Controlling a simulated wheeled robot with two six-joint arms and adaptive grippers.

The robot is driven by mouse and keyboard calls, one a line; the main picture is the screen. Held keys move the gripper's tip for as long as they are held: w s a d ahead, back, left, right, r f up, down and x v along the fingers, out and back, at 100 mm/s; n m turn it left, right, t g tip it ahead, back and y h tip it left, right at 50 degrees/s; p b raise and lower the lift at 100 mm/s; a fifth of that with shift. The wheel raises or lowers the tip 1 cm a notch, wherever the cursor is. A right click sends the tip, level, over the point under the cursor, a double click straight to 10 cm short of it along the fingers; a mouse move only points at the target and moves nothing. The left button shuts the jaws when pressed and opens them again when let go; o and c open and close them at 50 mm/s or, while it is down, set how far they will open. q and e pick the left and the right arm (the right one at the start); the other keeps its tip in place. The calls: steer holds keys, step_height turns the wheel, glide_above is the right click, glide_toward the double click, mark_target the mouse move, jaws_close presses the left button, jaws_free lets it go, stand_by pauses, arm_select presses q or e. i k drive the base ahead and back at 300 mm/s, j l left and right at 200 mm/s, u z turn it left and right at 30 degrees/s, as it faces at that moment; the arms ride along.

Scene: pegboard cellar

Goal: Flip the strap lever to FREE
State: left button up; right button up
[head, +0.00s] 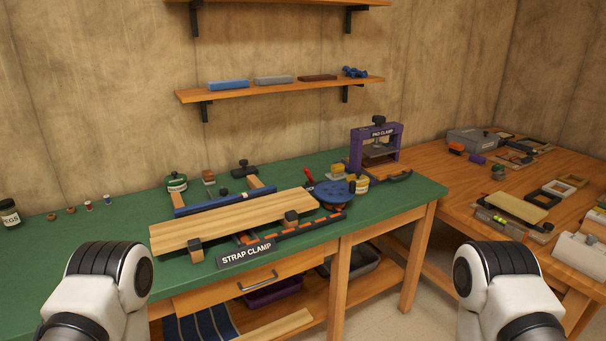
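The strap clamp, marked by its black "STRAP CLAMP" sign (246,254), stands on the green bench top (100,243). A long pale board (235,218) lies across it. A small red lever (309,175) sticks up behind the board's right end, tilted to the left, above a dark label (308,187) that is partly hidden. I cannot read FREE on it. A blue round disc (333,193) with a dark knob sits just right of the lever. Only white and black links of my two arms show, at the lower left and lower right; neither gripper is in view.
A purple pad clamp (361,141) stands at the bench's back right. A jar (10,213) and small pegs stand at the left. A wooden side table (450,172) with frames and tools is on the right. The bench's left part is mostly clear.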

mark_target(308, 172)
steer(key=i+l, duration=0.3)
steer(key=i+l+z, duration=0.1)
steer(key=i+l, duration=0.2)
steer(key=i, duration=0.2)
